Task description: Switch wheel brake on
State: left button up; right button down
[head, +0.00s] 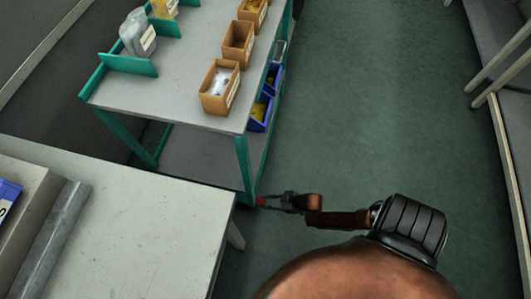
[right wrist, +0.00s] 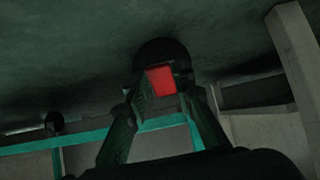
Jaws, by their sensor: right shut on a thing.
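The teal-framed trolley (head: 242,160) stands left of the middle in the head view. In the right wrist view the red pedal (right wrist: 162,80) sits against a dark round wheel (right wrist: 160,50). My right gripper (head: 268,202) reaches in low from the right and is shut on the red pedal. In the right wrist view its two fingers (right wrist: 165,92) lie on either side of the pedal. The wheel is mostly hidden in the head view. My left gripper is not in view.
The trolley carries open brown boxes (head: 238,45) and a grey bottle (head: 137,34); blue bins (head: 260,114) hang at its right side. A pale bench (head: 130,225) stands close at the lower left. The green floor (head: 385,90) right of the trolley is clear.

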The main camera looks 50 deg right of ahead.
jog(key=shift+a, duration=0.1)
jog(key=c, duration=1.6)
grip_release()
jog(key=v, duration=1.2)
